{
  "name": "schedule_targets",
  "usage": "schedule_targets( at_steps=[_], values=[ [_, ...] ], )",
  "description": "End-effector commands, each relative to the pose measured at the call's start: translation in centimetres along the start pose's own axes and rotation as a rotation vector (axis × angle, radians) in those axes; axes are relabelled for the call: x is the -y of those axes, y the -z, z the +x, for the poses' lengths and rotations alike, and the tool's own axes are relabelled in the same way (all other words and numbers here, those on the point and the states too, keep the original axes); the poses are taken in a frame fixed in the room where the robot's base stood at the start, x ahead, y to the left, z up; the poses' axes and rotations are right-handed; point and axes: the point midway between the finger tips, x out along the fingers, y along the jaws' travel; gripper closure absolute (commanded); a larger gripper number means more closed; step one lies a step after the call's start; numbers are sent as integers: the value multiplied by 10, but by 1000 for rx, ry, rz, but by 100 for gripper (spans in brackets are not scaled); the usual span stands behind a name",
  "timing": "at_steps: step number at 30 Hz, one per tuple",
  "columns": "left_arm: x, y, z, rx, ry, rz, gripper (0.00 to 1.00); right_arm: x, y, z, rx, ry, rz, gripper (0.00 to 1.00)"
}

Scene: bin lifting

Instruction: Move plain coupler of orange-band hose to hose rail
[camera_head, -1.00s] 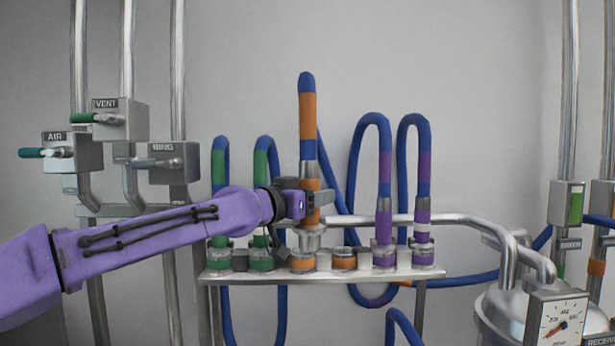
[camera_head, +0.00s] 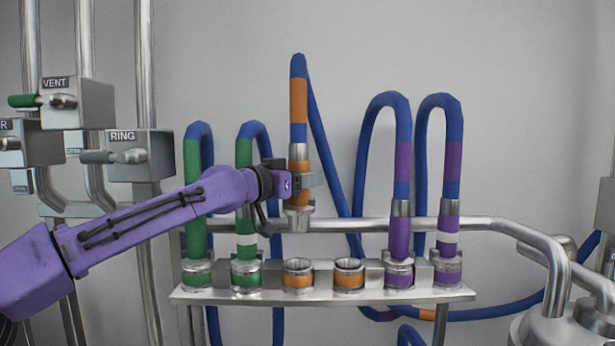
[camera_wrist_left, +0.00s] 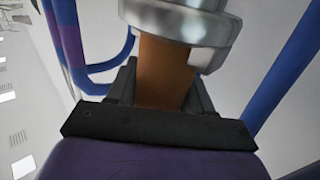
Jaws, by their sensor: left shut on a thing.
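The orange-band hose (camera_head: 298,100) is blue with orange bands and rises upright at the middle of the head view. My left gripper (camera_head: 299,182) is shut on its orange coupler (camera_head: 299,167), which shows no white band. The coupler's metal end hangs just above the hose rail (camera_head: 320,293), apart from it, over the left orange socket (camera_head: 298,273). The right orange socket (camera_head: 348,273) beside it is also empty. In the left wrist view the orange coupler (camera_wrist_left: 165,72) sits between the fingers, its metal end (camera_wrist_left: 185,20) at the top. My right gripper is not in view.
Two green-banded hoses (camera_head: 194,200) stand in the rail at left, close to my arm. Two purple-banded hoses (camera_head: 402,175) stand at right. A horizontal metal pipe (camera_head: 340,225) runs behind. Valve boxes (camera_head: 140,155) are at left.

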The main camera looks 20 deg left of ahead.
Motion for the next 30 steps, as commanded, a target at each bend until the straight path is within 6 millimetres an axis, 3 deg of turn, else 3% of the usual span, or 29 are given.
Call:
schedule_targets(
  at_steps=[14,30],
  values=[
    [0,-45,0,0,-1,-1,91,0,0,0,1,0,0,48],
    [-2,-40,-6,-2,0,0,91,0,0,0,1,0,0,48]
  ],
)
